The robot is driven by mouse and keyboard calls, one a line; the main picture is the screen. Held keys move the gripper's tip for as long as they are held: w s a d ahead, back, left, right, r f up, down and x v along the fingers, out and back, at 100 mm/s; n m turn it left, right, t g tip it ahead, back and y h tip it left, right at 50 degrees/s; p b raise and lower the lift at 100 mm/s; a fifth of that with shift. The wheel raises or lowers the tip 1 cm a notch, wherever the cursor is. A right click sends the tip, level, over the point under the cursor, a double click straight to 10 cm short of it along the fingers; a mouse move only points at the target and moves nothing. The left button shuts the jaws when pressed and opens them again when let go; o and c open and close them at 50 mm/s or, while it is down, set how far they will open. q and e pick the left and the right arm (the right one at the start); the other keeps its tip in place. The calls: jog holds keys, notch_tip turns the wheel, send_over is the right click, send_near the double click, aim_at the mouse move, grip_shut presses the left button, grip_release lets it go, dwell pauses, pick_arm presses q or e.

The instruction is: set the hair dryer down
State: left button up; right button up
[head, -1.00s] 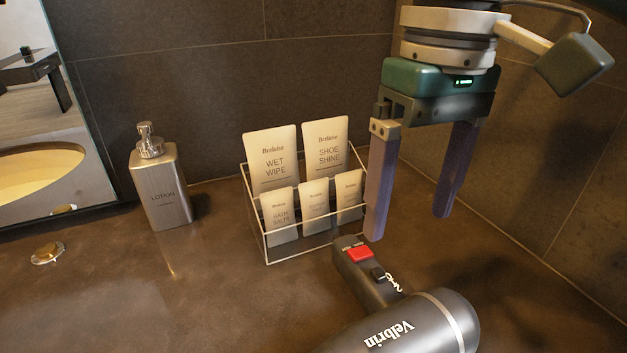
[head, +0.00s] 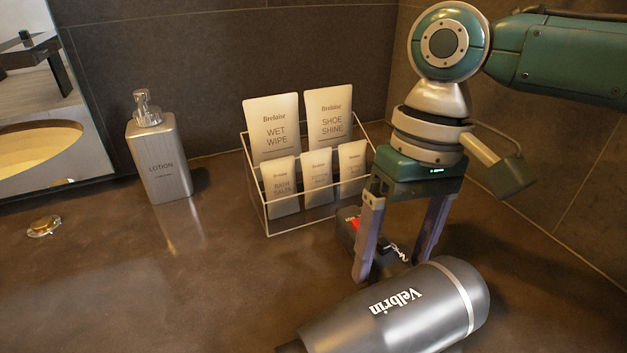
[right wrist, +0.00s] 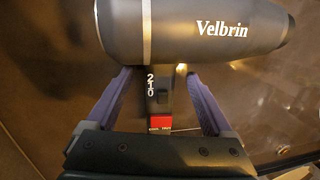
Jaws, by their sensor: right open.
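The dark grey hair dryer (head: 400,308), marked Velbrin, lies on its side on the brown counter (head: 110,290). Its handle (head: 350,226) points back toward the wire rack and carries a red switch. My right gripper (head: 388,275) is open, pointing down, with one finger on each side of the handle. In the right wrist view the hair dryer's barrel (right wrist: 205,28) lies across the top, and the handle (right wrist: 160,95) runs between the spread fingers (right wrist: 160,88), with gaps on both sides. My left gripper is not in view.
A wire rack (head: 268,226) with several sachets stands behind the handle, close to my right gripper. A metal lotion bottle (head: 160,160) stands left of it. A mirror (head: 40,110) and tiled walls (head: 230,60) bound the counter. The front left counter is clear.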

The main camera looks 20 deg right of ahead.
grip_shut()
dwell(0.7)
dwell(0.3)
